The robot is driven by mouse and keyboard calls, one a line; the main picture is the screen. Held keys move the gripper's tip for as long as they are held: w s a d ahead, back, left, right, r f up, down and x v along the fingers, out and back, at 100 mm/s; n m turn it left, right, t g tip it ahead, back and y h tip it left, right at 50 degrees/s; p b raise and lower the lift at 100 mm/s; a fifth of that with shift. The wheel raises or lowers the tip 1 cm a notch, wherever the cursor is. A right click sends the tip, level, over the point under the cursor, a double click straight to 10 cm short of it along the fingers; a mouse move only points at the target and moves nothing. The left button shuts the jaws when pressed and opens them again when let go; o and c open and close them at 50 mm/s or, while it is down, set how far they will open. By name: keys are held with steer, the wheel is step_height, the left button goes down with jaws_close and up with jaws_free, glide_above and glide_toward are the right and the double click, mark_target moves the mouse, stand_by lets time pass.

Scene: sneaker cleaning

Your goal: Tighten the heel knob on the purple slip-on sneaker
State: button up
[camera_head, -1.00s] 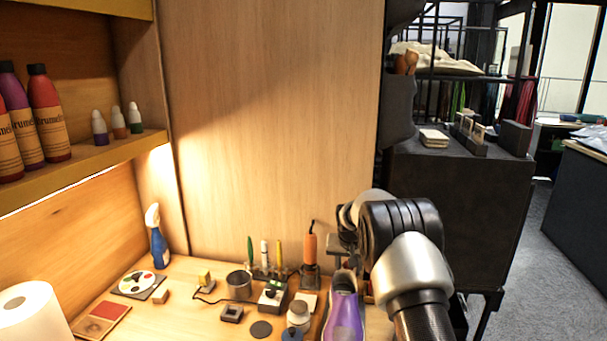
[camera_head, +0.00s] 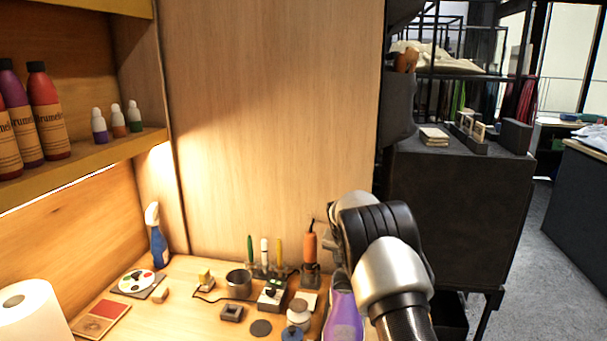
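The purple slip-on sneaker (camera_head: 343,320) stands at the right end of the workbench, at the bottom edge of the picture. Only its purple upper shows, and its lower part is cut off. The heel knob cannot be made out. My arm comes in from the bottom right, beside and partly over the sneaker's right side. My gripper cannot be made out, so whether it is open or touches the sneaker is hidden.
Left of the sneaker are white and blue jars (camera_head: 298,313), a dark disc (camera_head: 261,327), a metal cup (camera_head: 239,283) and an orange tool (camera_head: 310,248) in a stand. A blue spray bottle (camera_head: 157,240) stands further left. A wooden panel (camera_head: 275,120) closes the back.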

steer(key=shift+o, duration=1)
steer(key=shift+s+d+f+m+g+h, duration=0.1)
steer(key=shift+m+g+h, duration=0.25)
steer(key=shift+m, duration=0.75)
steer(key=shift+d+f+m+g+h, duration=0.1)
steer(key=shift+m+g+h, duration=0.2)
steer(key=shift+m, duration=0.8)
steer(key=shift+o, duration=0.4)
steer(key=shift+a+m+g+h+p, duration=0.1)
steer(key=shift+m+g+h+p, duration=0.3)
steer(key=shift+m, duration=0.8)
steer(key=shift+s+f, duration=0.1)
